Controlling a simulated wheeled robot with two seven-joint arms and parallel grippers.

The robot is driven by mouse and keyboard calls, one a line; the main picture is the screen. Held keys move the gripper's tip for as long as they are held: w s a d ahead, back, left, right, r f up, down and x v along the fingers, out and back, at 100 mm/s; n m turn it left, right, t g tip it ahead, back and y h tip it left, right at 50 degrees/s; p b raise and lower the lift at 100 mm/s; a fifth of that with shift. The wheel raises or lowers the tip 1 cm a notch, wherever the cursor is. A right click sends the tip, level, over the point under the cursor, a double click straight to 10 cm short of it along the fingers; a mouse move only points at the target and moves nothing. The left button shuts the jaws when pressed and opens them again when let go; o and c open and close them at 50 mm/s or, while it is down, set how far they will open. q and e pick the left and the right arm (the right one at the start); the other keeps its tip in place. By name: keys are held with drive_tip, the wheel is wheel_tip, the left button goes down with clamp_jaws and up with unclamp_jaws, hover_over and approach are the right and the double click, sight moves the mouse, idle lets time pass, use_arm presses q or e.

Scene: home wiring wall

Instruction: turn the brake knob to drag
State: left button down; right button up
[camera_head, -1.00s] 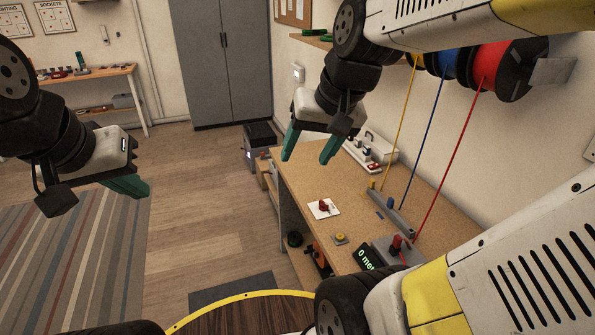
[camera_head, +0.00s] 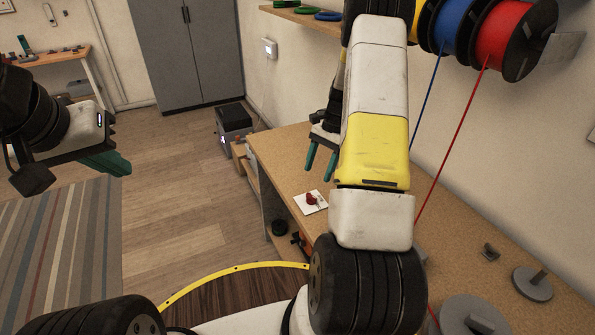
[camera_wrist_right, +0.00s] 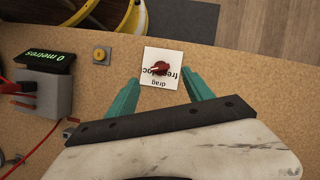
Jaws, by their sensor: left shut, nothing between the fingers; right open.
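The red brake knob (camera_head: 312,198) sits on a white square plate (camera_head: 321,207) on the bench, and it also shows in the right wrist view (camera_wrist_right: 159,68). There the plate's lettering is upside down, with "drag" on the side nearest my gripper; the knob partly covers other words. I cannot tell exactly where the knob points. My right gripper (camera_head: 321,166) is open and empty above the plate; in the right wrist view its green fingers (camera_wrist_right: 166,88) stand on either side of the plate's near edge. My left gripper (camera_head: 124,165) is shut and empty, far left, away from the bench.
In the right wrist view, a yellow button (camera_wrist_right: 101,54) and a "0 metres" display (camera_wrist_right: 48,58) lie left of the plate. Red (camera_head: 508,42) and blue (camera_head: 457,40) spools hang on the wall, their cords running down. The bench around the plate is mostly clear.

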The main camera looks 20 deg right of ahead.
sight(311, 195)
drive_tip(key=x, duration=0.8)
drive_tip(key=shift+w+d+f, duration=0.1)
drive_tip(key=shift+d+f, duration=0.15)
drive_tip(key=shift+f, duration=0.25)
clamp_jaws()
